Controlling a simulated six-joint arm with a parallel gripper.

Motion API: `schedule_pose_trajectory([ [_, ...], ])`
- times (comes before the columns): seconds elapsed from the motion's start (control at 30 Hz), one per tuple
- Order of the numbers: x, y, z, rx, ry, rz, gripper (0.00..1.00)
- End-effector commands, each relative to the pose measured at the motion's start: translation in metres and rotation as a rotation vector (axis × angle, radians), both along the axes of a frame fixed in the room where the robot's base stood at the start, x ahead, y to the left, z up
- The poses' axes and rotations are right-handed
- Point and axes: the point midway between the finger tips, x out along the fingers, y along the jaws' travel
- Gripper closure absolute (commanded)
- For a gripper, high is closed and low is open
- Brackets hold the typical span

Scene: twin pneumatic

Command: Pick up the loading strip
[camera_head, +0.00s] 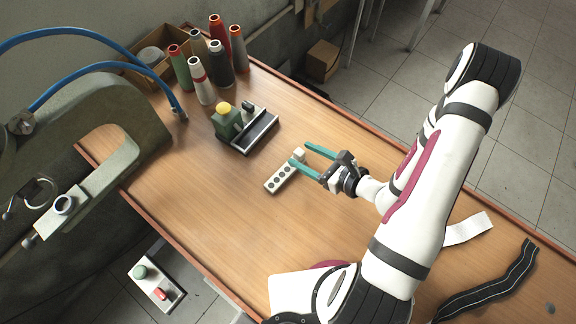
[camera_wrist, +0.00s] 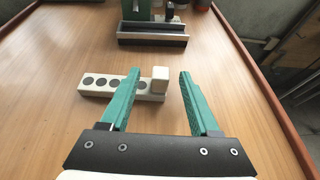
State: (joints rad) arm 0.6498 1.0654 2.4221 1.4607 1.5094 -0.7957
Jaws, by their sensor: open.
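The loading strip (camera_head: 279,179) is a pale cream bar with a row of several dark round holes and a raised white block at one end. It lies flat on the wooden table. It also shows in the wrist view (camera_wrist: 101,90), lying crosswise. My gripper (camera_head: 299,154) has two green fingers spread wide at the strip's block end. In the wrist view my gripper (camera_wrist: 157,75) is open, with the white end block between the fingers. The left finger covers part of the strip. I cannot tell whether the fingers touch it.
A dark fixture (camera_head: 248,130) with a green block and yellow knob stands behind the strip. Several thread spools (camera_head: 216,66) and a cardboard box (camera_head: 146,53) stand at the back corner. A grey machine (camera_head: 100,110) is at left. The table (camera_head: 190,215) left of the strip is clear.

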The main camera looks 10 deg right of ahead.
Motion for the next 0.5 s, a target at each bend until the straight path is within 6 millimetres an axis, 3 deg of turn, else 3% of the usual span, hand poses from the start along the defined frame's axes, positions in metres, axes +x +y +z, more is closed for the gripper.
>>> schedule_pose_trajectory([
  [0.13, 0.015, 0.013, -0.008, 0.001, 0.001, 0.002, 0.38],
  [0.37, 0.017, 0.014, -0.009, 0.002, 0.000, -0.002, 0.38],
  [0.5, 0.017, 0.014, -0.009, 0.002, 0.000, -0.001, 0.63],
])
